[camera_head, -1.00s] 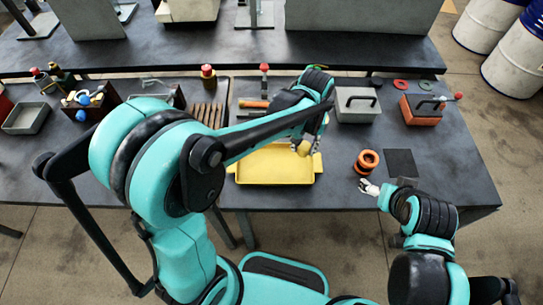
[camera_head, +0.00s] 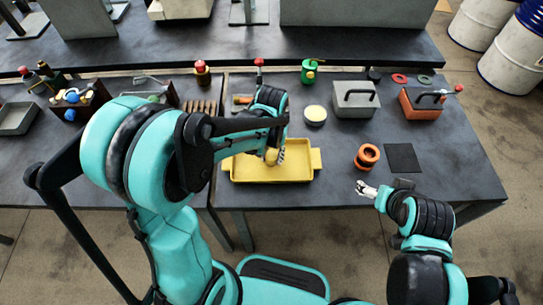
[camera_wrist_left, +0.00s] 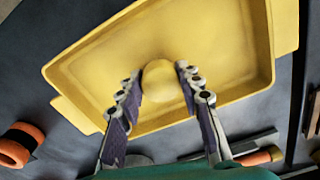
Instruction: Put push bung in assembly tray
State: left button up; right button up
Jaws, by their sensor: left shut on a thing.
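The yellow assembly tray (camera_head: 303,176) lies near the front edge of the table; it also shows in the left wrist view (camera_wrist_left: 225,15). My left gripper (camera_head: 273,157) is over the tray. In the left wrist view its fingers are closed on the sides of the push bung (camera_wrist_left: 160,78), a rounded yellow piece close to the tray's colour. The tray floor lies behind the bung; I cannot tell the height between them. My right gripper (camera_head: 365,189) is low near the table's front edge, too small to judge its opening.
An orange ring-shaped part (camera_head: 367,157) stands right of the tray beside a dark square mat (camera_head: 402,158). Behind are a cream-topped round part (camera_head: 315,115), a green can (camera_head: 309,71), a grey handled box (camera_head: 356,101) and an orange-grey box (camera_head: 421,106).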

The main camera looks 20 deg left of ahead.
aim_at(272, 156)
pick_arm(q)
jog(key=shift+f, duration=0.1)
jog(key=o, duration=1.3)
jog(key=shift+r, duration=0.2)
notch_tip(272, 156, up, 11)
jog(key=p, duration=0.4)
jog(key=s+a+r+t, duration=0.1)
jog(key=s+t, duration=0.1)
jog(key=s, duration=0.1)
jog(key=s+a+r+t, duration=0.2)
jog(key=s, duration=0.2)
jog(key=s+a+r+t, duration=0.1)
jog(key=s+r+t, duration=0.1)
jog(key=s+t, duration=0.1)
jog(key=shift+s+a+r, duration=0.15)
jog(key=shift+a+r, duration=0.05)
jog(key=shift+a, duration=0.15)
